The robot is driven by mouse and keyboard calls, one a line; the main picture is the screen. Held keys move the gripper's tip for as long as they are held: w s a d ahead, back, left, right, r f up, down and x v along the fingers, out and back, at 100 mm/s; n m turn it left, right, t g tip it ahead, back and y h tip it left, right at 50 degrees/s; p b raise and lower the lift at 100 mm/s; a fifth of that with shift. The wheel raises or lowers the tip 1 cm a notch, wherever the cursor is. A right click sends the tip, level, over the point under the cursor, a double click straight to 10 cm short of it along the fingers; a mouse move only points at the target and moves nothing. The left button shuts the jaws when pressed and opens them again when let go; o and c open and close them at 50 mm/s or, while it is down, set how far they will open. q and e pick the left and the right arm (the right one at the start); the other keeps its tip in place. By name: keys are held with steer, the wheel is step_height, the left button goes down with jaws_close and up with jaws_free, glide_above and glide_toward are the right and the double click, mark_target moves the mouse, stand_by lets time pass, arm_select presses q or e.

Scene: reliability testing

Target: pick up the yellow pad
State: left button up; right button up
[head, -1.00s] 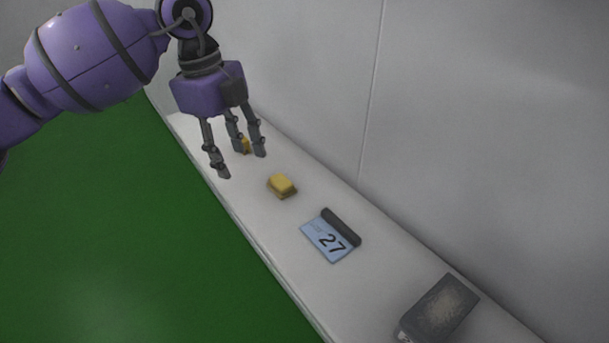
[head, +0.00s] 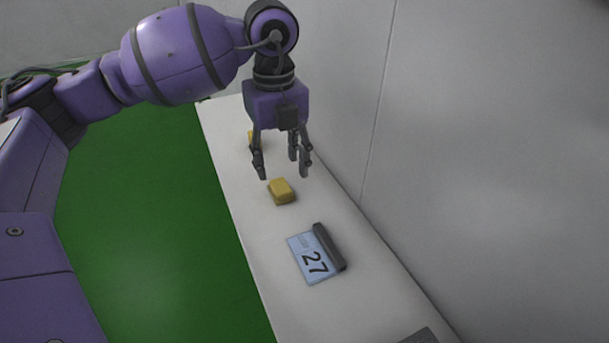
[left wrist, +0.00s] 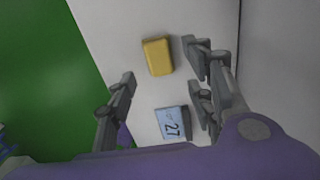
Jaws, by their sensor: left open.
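A yellow pad (head: 281,191) lies on the white shelf, just below my left gripper in the head view. In the left wrist view the yellow pad (left wrist: 158,57) lies ahead of the fingers, toward the top of the picture, with no finger touching it. My left gripper (head: 283,172) points down with its fingers spread, open and empty, above the shelf. Its spread fingers also show in the left wrist view (left wrist: 165,90). A second yellow thing (head: 251,137) shows farther back, partly hidden behind a finger. My right gripper is not in view.
A light blue card marked 27 with a dark bar (head: 313,260) lies nearer on the white shelf (head: 350,310). A dark grey object (head: 420,337) is cut off at the bottom edge. A wall (head: 480,150) runs along the right; green floor (head: 150,230) is left.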

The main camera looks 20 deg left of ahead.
mark_target(281, 185)
arm_select(q)
step_height(281, 185, down, 6)
steer(key=shift+a+r, duration=0.15)
steer(key=shift+r, duration=0.1)
steer(key=shift+c, duration=0.2)
steer(key=c, duration=1.1)
steer(key=shift+r, duration=0.1)
